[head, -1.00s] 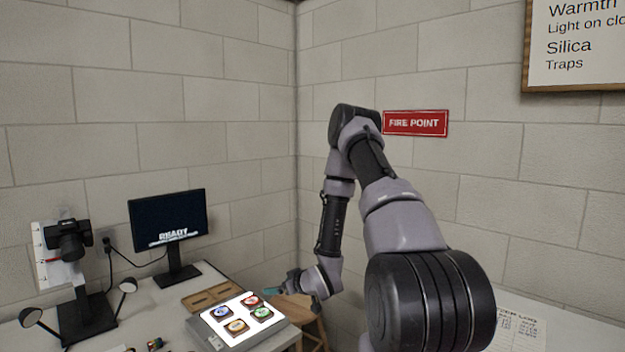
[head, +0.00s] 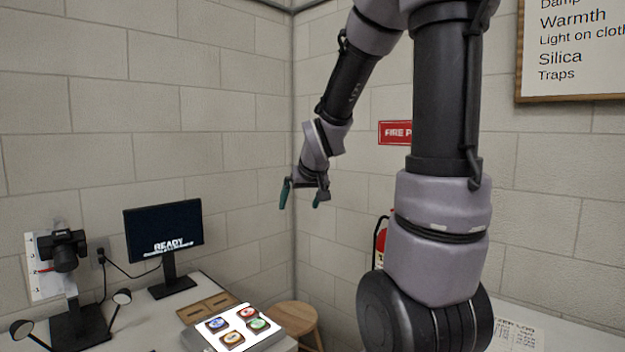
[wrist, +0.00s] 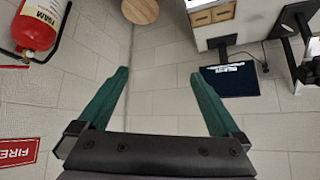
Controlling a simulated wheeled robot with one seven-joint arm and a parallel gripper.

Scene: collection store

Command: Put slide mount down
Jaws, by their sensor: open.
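Several slide mounts lie on the lit white light panel (head: 222,341) in the head view: a blue one (head: 217,324), a red one (head: 247,311), a green one (head: 258,324) and an orange one (head: 232,339). My gripper (head: 300,200) is raised well above the desk, to the right of the monitor and away from the panel. Its teal fingers are spread wide and nothing is between them. The wrist view also shows my gripper (wrist: 160,85) open and empty, with no slide mount in sight.
A monitor (head: 163,230) and a camera on a stand (head: 63,250) occupy the desk's left side. A wooden tray (head: 207,306) lies behind the panel. A wooden stool (head: 293,318) and a red extinguisher (wrist: 36,28) stand near the corner. The air around my gripper is free.

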